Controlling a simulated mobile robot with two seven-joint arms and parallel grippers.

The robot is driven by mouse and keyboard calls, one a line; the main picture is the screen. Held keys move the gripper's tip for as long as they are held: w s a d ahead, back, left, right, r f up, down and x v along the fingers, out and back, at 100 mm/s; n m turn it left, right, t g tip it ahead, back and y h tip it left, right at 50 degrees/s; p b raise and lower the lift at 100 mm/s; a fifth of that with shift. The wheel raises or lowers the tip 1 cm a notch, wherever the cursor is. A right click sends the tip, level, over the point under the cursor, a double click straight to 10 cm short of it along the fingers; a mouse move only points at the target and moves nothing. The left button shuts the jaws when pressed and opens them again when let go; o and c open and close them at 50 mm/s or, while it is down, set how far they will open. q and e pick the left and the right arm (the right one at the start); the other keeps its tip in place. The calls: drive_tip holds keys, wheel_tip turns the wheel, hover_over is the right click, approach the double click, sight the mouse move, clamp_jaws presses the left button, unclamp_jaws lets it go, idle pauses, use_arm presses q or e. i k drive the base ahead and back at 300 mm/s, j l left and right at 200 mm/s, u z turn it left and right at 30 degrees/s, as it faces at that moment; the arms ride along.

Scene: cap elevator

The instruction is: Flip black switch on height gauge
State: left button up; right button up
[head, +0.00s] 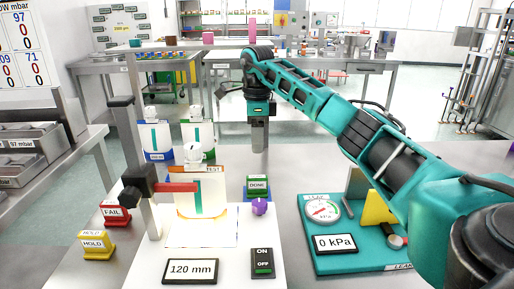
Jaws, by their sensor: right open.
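The black switch (263,261) sits at the front of the height gauge's white base, marked ON above and OFF below, with a green part near its lower end. The height gauge (131,150) has a grey upright post, a black clamp and a red arm (170,188) reaching right, beside a white-topped container (201,195) marked TEST. A sign (190,271) reading 120 mm stands left of the switch. My right gripper (259,148) is open and empty, pointing down, well behind and above the switch, touching nothing. My left gripper is not in view.
A teal leak-test board (345,262) with a gauge and a 0 kPa sign lies to the right. Red FAIL (115,213), yellow HOLD (95,243) and green DONE (257,187) blocks stand around the base. A small purple piece (259,206) lies behind the switch.

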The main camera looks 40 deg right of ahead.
sight(262, 258)
drive_tip(key=k+j, duration=0.75)
drive_tip(key=j, duration=0.2)
